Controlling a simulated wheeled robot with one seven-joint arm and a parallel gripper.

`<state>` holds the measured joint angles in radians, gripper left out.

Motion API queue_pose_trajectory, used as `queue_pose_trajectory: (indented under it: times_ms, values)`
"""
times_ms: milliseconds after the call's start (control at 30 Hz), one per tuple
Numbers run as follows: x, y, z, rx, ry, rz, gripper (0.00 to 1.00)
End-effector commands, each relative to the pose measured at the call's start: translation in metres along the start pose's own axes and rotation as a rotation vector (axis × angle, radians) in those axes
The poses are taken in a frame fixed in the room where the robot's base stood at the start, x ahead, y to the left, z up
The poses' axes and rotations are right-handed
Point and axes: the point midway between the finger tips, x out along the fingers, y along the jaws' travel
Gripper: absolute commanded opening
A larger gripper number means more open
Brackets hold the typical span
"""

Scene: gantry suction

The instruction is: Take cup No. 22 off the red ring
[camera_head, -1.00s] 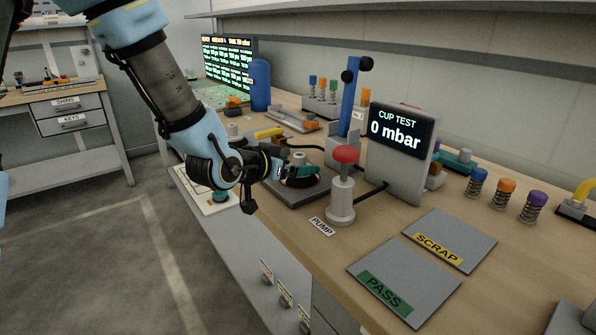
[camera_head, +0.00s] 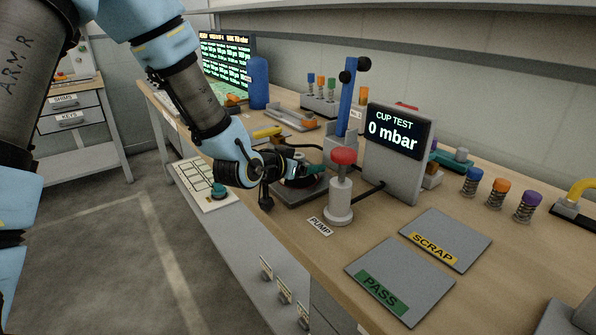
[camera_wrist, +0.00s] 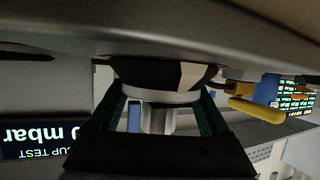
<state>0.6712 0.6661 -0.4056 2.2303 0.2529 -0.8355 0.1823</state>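In the head view my gripper (camera_head: 308,168), with green fingers, is low over the dark test plate (camera_head: 299,194), behind the red-topped pump. In the wrist view its two fingers (camera_wrist: 160,110) stand apart, one on each side of a dark round cup (camera_wrist: 150,72) with a pale patch. A light grey disc (camera_wrist: 158,96) and a narrower grey fitting lie between the fingers, with gaps beside the fitting. Whether the fingers touch the disc is not clear. No number is readable on the cup.
The pump post (camera_head: 340,197) stands close right of my gripper. The blue upright (camera_head: 347,97) and the CUP TEST display (camera_head: 393,150), reading 0 mbar, stand behind. The SCRAP (camera_head: 446,238) and PASS (camera_head: 400,284) plates are empty. Several spring cups stand at the right.

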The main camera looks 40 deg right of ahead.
Motion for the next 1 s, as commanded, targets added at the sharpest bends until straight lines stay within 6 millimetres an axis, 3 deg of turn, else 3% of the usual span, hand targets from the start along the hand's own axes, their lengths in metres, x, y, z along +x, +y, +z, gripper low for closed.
queue_pose_trajectory:
  times_ms: [67, 500, 767, 1000]
  values:
    - [0.0, 0.0, 0.0, 0.0, 0.0, 0.0, 0.65]
    - [0.0, 0.0, -0.001, 0.0, 0.001, 0.0, 0.17]
    - [-0.001, 0.0, -0.003, 0.001, 0.002, 0.0, 0.17]
    - [-0.014, -0.001, -0.035, 0.004, 0.007, -0.002, 0.17]
